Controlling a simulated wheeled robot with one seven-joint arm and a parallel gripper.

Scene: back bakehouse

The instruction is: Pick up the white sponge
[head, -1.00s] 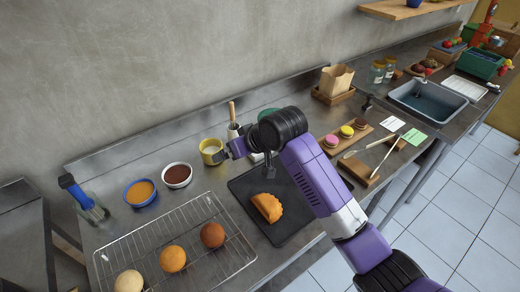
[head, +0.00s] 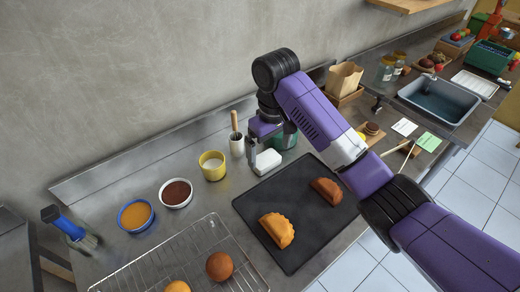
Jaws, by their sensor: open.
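The white sponge (head: 266,163) is a small pale rounded block on the steel counter, by the upper left edge of the black board. It shows just right of the yellow cup. My gripper (head: 256,150) points down close to it, over its upper left side in the picture. Its jaws are open with nothing seen between them. I cannot tell whether a finger touches the sponge. My arm hides part of the area behind.
The black board (head: 305,240) holds two folded pastries (head: 277,230). The yellow cup (head: 212,166), a white pot with a brush (head: 236,145) and a green container (head: 285,138) stand close around my gripper. Bowls and a wire rack (head: 205,240) lie to the left.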

